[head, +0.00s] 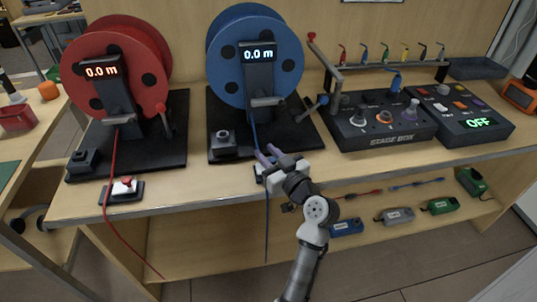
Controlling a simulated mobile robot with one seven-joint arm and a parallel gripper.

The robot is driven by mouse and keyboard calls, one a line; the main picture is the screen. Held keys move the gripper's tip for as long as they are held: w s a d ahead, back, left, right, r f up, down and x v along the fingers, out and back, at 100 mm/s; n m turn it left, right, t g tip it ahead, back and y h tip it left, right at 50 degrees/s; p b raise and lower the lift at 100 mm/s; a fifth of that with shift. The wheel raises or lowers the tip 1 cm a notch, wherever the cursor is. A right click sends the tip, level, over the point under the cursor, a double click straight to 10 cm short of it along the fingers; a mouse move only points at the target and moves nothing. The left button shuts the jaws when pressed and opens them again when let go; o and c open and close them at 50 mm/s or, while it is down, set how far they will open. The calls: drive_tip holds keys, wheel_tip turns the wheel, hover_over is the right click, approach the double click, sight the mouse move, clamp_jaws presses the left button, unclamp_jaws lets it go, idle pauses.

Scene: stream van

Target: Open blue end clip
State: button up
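The blue reel (228,58) stands on a black base plate, its display reading 0.0 m. Its blue cable (267,225) runs down past the table's front edge and hangs below. My gripper (268,156) is at the front edge, over the place where the blue cable crosses. Its two purple-grey fingers point to the upper left. A small pale and dark part (259,171) shows just under the fingers and may be the blue end clip. It is mostly hidden, so its state and any contact are unclear. Whether the fingers hold something cannot be told.
The stage box (380,125) and a box reading OFF (465,112) stand at right. Several coloured boxes lie on the lower shelf (300,262).

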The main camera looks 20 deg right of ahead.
clamp_jaws()
drive_tip(key=shift+s+d+f+b, duration=0.1)
drive_tip(key=shift+s+d+b, duration=0.05)
drive_tip(key=shift+d+b, duration=0.45)
drive_tip(key=shift+s+d+f+b, duration=0.1)
drive_tip(key=shift+d+b, duration=0.35)
drive_tip(key=shift+d, duration=0.1)
drive_tip(key=shift+s+d+r, duration=0.1)
drive_tip(key=shift+d, duration=0.15)
drive_tip(key=shift+o, duration=2.2)
unclamp_jaws()
drive_tip(key=s+d+b, duration=0.2)
drive_tip(key=s+b, duration=0.1)
drive_tip(key=s, duration=1)
drive_tip(key=shift+s, duration=0.3)
drive_tip(key=shift+w+r, duration=0.1)
